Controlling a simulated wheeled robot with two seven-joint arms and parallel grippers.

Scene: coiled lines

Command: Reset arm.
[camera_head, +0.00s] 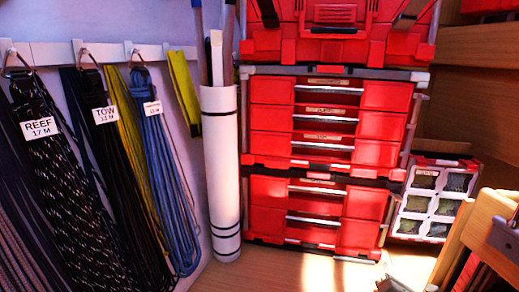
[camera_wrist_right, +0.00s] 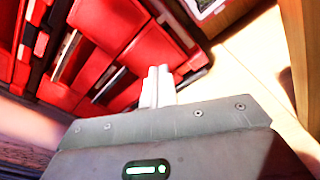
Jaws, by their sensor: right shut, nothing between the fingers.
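My right gripper (camera_wrist_right: 158,88) shows in the right wrist view, with its two pale fingers together and nothing between them. The fingers point toward red drawers (camera_wrist_right: 115,28) and stand in front of them; I cannot tell how far apart they are. My left gripper is in neither view.
Coiled lines hang from hooks on the left wall, including the REEF line (camera_head: 62,170), TOW line (camera_head: 112,150) and a blue line (camera_head: 165,185). A white tube (camera_head: 220,170) stands beside the red drawer stack (camera_head: 272,205). A compartment case (camera_head: 428,205) and wooden boards (camera_head: 485,225) are at right.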

